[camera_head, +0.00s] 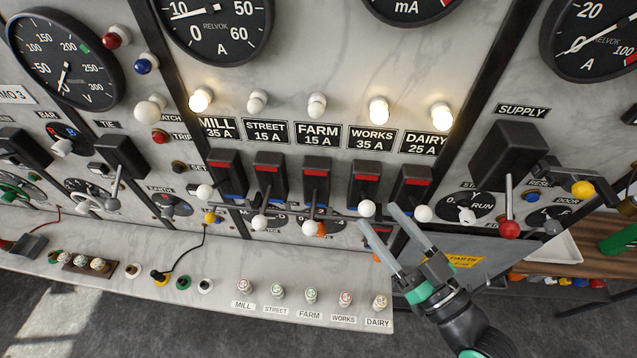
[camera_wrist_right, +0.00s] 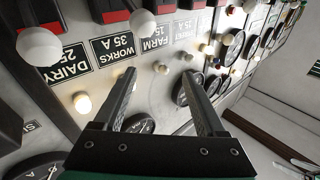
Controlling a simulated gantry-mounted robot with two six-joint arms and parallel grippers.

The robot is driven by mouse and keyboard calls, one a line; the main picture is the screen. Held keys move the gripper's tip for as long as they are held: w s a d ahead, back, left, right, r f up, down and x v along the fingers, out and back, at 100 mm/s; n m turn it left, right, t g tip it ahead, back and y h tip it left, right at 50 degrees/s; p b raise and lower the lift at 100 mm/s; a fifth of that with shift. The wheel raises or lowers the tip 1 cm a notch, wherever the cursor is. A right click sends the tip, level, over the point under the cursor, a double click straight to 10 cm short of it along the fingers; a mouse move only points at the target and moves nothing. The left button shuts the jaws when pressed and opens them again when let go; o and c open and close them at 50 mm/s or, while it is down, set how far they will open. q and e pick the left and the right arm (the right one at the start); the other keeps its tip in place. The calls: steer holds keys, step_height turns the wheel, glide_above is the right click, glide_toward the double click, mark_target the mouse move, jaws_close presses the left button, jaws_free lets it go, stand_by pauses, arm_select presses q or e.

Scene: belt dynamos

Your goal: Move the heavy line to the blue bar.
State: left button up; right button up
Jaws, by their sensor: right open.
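Five black switches stand in a row, each with a red strip on top and a white-knobbed lever. The mill switch (camera_head: 228,170) and works switch (camera_head: 366,182) are both labelled 35 A, the highest rating in the row. Blue strips show low on several switches, clearest under the mill switch. The works knob (camera_head: 367,208) is white. My right gripper (camera_head: 378,214) is open and empty, its fingertips just below and right of that knob; I cannot tell whether they touch. Its spread fingers show in the right wrist view (camera_wrist_right: 160,82). My left gripper is not in view.
The dairy knob (camera_head: 424,213) is close to the right fingertip. The farm knob (camera_head: 309,228) and street knob (camera_head: 259,222) hang lower, left of the gripper. Lamps glow above mill, works (camera_head: 379,110) and dairy. A pale ledge (camera_head: 220,265) with sockets runs below.

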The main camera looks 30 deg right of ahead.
mark_target(365, 201)
step_height(365, 201, down, 5)
steer(key=s+d+m+g, duration=0.1)
steer(key=s, duration=0.1)
steer(key=w+d+h+b, duration=0.1)
steer(key=w, duration=1)
steer(key=shift+w+d+f, duration=0.15)
jaws_close()
steer(key=shift+f, duration=0.1)
stand_by(0.8)
